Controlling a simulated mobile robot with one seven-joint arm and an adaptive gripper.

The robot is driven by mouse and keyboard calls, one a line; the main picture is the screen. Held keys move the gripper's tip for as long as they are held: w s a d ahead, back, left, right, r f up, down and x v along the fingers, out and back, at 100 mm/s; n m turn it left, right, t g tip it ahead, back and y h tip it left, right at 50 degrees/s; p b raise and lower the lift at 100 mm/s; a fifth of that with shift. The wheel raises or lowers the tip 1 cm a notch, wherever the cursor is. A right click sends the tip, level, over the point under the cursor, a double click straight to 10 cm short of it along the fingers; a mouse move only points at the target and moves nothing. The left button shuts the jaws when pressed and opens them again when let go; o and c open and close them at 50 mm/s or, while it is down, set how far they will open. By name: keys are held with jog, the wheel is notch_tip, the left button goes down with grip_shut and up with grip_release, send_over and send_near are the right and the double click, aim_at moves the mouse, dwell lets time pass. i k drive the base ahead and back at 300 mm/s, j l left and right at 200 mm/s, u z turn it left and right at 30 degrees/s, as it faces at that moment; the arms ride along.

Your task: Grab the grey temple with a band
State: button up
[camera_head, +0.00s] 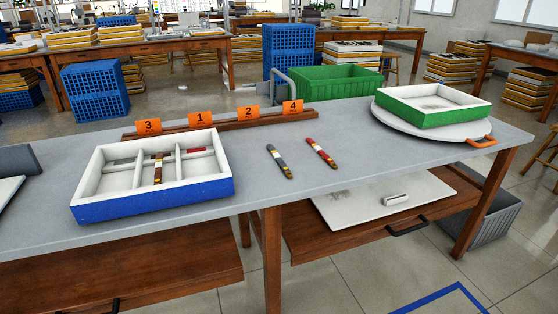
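A dark grey temple (279,161) with pale and yellowish bands lies flat on the grey table (330,205), right of the blue-fronted tray. A red temple (321,153) with a light band lies beside it to the right, apart from it and roughly parallel. A brownish temple (158,170) with a light band is in the middle of the divided tray. My gripper is not in view.
The white divided tray (150,203) with a blue outside stands on the left, with orange number cards (200,119) on a wooden rail behind. A green-sided tray (448,116) sits on a round white plate at right. The table around the two loose temples is clear.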

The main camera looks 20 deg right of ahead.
aim_at(281, 165)
jog(key=i+l+u, duration=0.3)
jog(key=l, duration=0.3)
jog(key=i+l+u, duration=0.1)
jog(key=l+u, duration=0.15)
jog(key=l, duration=0.35)
jog(key=i+l+u, duration=0.1)
jog(key=l+u, duration=0.2)
jog(key=l, duration=0.4)
jog(key=l+u, duration=0.3)
jog(key=l, duration=0.35)
jog(key=i, duration=0.05)
